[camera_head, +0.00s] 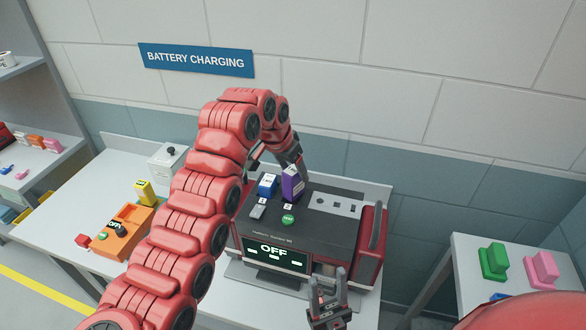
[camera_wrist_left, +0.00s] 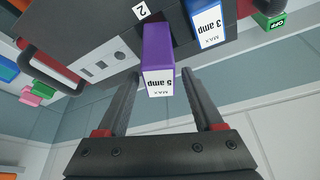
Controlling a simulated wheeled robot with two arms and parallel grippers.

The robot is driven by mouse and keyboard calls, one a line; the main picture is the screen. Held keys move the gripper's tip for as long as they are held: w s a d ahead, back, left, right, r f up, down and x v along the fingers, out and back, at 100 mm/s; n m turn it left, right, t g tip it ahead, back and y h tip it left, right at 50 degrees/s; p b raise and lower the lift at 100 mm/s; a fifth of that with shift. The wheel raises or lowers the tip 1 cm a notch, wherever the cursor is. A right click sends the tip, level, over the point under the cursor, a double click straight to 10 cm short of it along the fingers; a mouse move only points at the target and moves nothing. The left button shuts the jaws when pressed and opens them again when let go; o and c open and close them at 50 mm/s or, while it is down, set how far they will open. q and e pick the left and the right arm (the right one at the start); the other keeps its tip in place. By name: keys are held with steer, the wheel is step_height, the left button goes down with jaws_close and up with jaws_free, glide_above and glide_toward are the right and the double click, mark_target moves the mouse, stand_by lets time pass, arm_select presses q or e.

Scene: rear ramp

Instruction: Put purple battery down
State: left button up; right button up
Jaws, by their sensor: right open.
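The purple battery (camera_head: 292,184) stands at slot 2 on top of the dark charger (camera_head: 330,234), beside the blue battery (camera_head: 267,184). It rises higher than the blue one. In the left wrist view, the purple battery (camera_wrist_left: 157,60) shows its "MAX 5 amp" end toward me. My left gripper (camera_wrist_left: 160,78) reaches from above with a finger on each side of that end; whether the fingers touch it I cannot tell. How deep the battery sits in its slot is unclear. My right gripper (camera_head: 328,295) is open and empty in front of the charger.
The charger's screen (camera_head: 274,252) reads OFF. Green (camera_head: 494,262) and pink (camera_head: 541,268) blocks stand on a right-hand table. The wall is close behind the bench.

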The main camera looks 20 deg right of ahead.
arm_select(q)
steer(key=shift+o, duration=0.2)
steer(key=shift+s+a, duration=0.1)
steer(key=shift+r, duration=0.15)
steer(key=shift+r+p, duration=0.35)
steer(key=shift+p, duration=0.15)
steer(key=shift+r, duration=0.35)
steer(key=b+v, duration=0.5)
steer(key=v, duration=0.6)
steer(key=shift+r, duration=0.25)
steer(key=shift+a, duration=0.1)
